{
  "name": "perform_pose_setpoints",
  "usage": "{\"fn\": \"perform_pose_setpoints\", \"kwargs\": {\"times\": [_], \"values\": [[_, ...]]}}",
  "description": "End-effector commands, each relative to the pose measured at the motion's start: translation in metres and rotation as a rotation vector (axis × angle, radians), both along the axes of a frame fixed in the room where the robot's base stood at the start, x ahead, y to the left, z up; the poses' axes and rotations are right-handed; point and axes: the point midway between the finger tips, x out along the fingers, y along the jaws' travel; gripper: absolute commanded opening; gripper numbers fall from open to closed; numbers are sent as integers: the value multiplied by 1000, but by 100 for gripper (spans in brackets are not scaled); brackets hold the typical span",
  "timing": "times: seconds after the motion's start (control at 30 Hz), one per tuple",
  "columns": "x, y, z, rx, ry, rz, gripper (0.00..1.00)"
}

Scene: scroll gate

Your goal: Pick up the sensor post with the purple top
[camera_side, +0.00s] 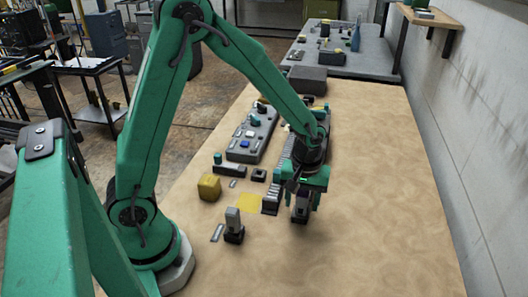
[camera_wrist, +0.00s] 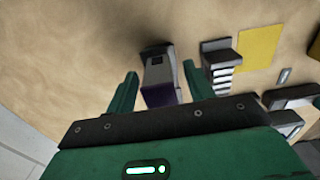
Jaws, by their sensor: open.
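The sensor post with the purple top (camera_wrist: 161,97) shows in the wrist view as a grey block with a dark purple end. It lies between the two green fingers of my open gripper (camera_wrist: 160,78), with a visible gap on its right side and a narrower one on its left. In the side view the post (camera_side: 300,212) stands on the table directly under my gripper (camera_side: 301,200), which partly hides it. Its purple top is hard to make out there. Whether a finger touches it I cannot tell.
A grey-topped post (camera_side: 233,222) stands to the left. A yellow square (camera_side: 249,203) and a slotted block (camera_side: 270,200) lie close left of the gripper. The table's right side is clear.

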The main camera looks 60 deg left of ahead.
Motion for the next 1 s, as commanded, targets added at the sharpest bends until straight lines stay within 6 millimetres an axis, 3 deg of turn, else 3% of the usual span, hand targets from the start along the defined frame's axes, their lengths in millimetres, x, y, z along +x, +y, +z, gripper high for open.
{"fn": "perform_pose_setpoints", "kwargs": {"times": [0.43, 0.7, 1.0], "values": [[0, 0, 0, 0, 0, 0, 53], [0, 0, 0, 0, 0, 0, 0], [0, 0, 1, 0, -1, 0, 0]]}}
